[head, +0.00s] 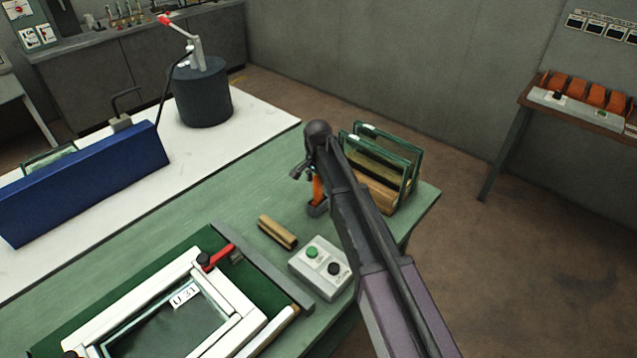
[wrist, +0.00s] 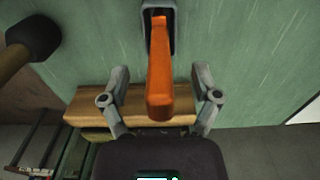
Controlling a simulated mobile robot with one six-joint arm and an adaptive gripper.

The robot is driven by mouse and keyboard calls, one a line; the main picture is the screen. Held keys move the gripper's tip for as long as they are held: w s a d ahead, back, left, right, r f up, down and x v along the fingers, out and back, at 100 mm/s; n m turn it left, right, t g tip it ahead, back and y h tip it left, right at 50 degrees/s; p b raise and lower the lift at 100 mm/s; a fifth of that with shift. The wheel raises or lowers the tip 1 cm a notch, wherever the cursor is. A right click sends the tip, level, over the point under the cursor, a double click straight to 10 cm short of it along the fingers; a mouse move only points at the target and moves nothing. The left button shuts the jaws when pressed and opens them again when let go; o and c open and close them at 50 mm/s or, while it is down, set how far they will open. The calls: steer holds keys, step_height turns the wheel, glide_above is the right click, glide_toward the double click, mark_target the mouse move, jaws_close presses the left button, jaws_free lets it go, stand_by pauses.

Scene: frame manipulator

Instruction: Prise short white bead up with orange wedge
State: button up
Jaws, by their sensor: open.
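The orange wedge (head: 318,190) stands upright in a small dark holder (head: 317,208) on the green bench. In the wrist view, the wedge (wrist: 172,75) rises from its holder (wrist: 146,22) and lies between my open fingers. My gripper (head: 304,171) is at the wedge's upper part in the head view; in the wrist view my gripper (wrist: 161,76) shows gaps on both sides of the wedge. A white frame (head: 228,288) with a dark pane and a "U 31" label lies at the lower left. I cannot clearly tell its short white bead from the frame.
A red-handled clamp (head: 218,258) sits at the frame's corner. A button box (head: 320,266) and a brass-coloured block (head: 277,232) lie between frame and holder. Glass panes in a wooden rack (head: 380,190) stand close behind my arm. Green bench left of the holder is clear.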

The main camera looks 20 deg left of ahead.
steer(key=shift+f+b, duration=0.55)
steer(key=shift+f, duration=0.3)
jaws_close()
steer(key=shift+r, duration=0.15)
steer(key=shift+r+p, duration=3.4)
steer(key=shift+p, duration=0.15)
steer(key=shift+f, duration=0.2)
steer(key=shift+s, duration=0.1)
